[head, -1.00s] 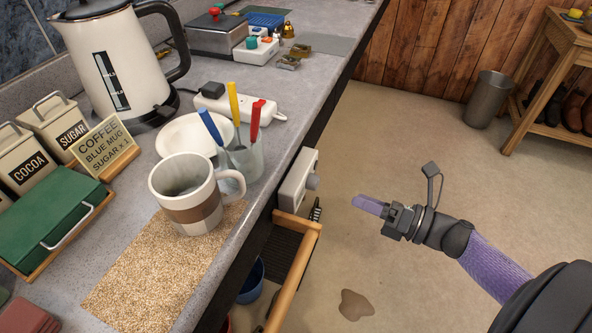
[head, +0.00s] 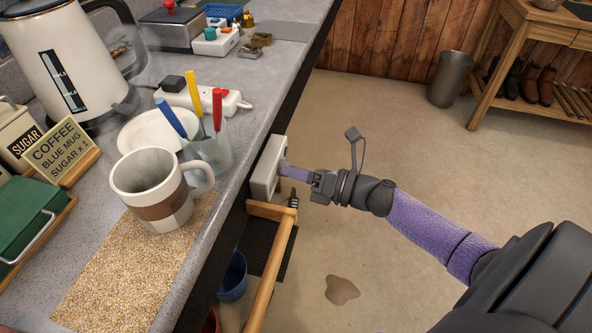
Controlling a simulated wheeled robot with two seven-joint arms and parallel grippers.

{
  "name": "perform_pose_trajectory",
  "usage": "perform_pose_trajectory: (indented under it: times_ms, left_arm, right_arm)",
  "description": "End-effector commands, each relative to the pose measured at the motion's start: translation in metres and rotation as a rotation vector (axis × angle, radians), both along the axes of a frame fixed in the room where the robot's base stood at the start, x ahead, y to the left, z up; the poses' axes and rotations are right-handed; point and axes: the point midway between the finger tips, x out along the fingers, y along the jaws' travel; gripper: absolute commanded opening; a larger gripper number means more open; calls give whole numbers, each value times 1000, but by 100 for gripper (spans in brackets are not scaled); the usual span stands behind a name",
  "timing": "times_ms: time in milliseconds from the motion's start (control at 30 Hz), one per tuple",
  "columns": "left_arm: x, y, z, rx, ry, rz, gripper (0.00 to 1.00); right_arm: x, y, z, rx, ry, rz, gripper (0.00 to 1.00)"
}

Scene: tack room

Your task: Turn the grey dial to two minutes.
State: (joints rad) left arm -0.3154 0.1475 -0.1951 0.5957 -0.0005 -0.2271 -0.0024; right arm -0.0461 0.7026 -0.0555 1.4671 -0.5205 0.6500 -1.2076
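The grey dial (head: 284,165) is on the front of a white box (head: 263,171) fixed to the counter's side. Most of the dial is hidden behind my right gripper's fingertips, and I cannot read its setting. My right gripper (head: 287,171) comes in from the right, its purple fingers at the dial. The fingers are seen edge-on, one behind the other, so I cannot tell whether they grip it or only touch it. My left gripper is not in view.
A wooden rail (head: 270,265) juts out just below the box. On the counter (head: 245,110) stand a brown-banded mug (head: 150,190), a glass with coloured-handled spoons (head: 212,150) and a kettle (head: 70,60). The floor to the right is open, with a brown puddle (head: 341,290).

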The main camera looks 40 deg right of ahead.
Motion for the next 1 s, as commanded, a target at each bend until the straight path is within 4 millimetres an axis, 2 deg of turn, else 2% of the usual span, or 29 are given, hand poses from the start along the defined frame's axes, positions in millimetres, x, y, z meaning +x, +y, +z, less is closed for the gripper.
perform_pose_trajectory:
  times_ms: [33, 100, 133, 567, 1000]
  left_arm:
    - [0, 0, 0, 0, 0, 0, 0]
    - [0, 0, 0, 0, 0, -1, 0]
    - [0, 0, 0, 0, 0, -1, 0]
    - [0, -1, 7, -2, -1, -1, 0]
    - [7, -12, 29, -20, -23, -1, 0]
  right_arm:
    - [0, 0, 0, 0, 1, -1, 19]
    - [0, 0, 0, 0, 1, -1, 4]
    - [0, 0, 0, 0, 1, -1, 0]
    - [0, -1, 2, 60, 53, -1, 0]
    - [0, -1, 4, 347, 297, -2, 0]
